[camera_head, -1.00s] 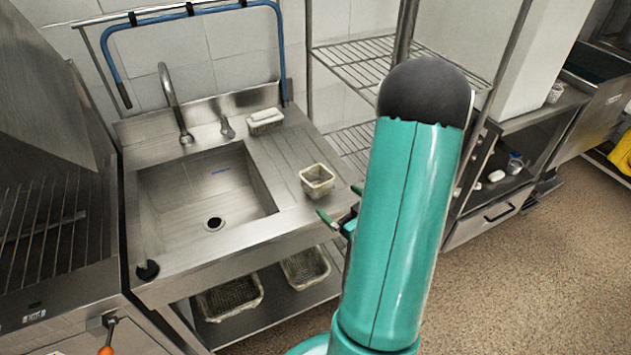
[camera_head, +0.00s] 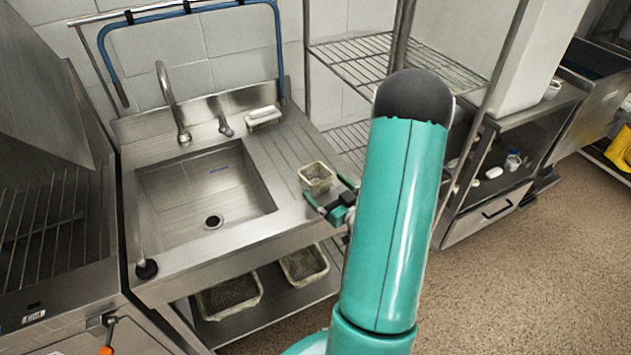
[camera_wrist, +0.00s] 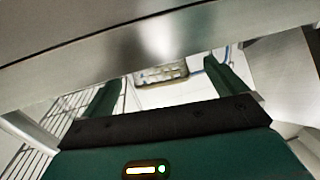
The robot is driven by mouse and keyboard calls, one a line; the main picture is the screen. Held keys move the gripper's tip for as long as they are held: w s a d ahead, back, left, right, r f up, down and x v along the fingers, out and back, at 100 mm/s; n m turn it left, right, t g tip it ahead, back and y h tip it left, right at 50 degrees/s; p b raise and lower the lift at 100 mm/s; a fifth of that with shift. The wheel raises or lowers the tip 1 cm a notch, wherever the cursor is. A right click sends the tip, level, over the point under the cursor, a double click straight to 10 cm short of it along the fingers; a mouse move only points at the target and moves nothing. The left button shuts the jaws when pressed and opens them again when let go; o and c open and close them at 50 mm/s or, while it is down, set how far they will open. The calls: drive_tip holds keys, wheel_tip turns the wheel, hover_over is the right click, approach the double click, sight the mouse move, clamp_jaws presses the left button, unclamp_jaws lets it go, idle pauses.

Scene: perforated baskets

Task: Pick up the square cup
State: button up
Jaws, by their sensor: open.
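The square cup (camera_head: 316,174) is a small pale, open-topped container standing upright on the metal counter right of the sink basin. My gripper (camera_head: 324,188) is open with its green fingers pointing at the cup, one at its lower left and one at its right. In the wrist view my gripper (camera_wrist: 168,90) shows its two fingers spread apart. A pale patterned object (camera_wrist: 162,74), seemingly the cup, shows between and beyond them, partly cut off by a grey metal surface. Whether the fingers touch the cup cannot be told.
A white-topped container (camera_head: 263,117) stands farther back on the counter. The sink basin (camera_head: 205,190) and faucet (camera_head: 173,100) are to the left. Two baskets (camera_head: 230,298) (camera_head: 304,265) sit on the shelf below. A wire rack (camera_head: 385,62) stands behind and right of the counter.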

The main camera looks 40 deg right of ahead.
sight(316, 180)
drive_tip(key=w, duration=0.4)
drive_tip(key=shift+w+d+r, duration=0.1)
drive_tip(key=shift+d+r, duration=0.05)
drive_tip(key=shift+d, duration=0.15)
drive_tip(key=c, duration=1)
drive_tip(key=shift+c, duration=0.2)
drive_tip(key=shift+r, duration=0.15)
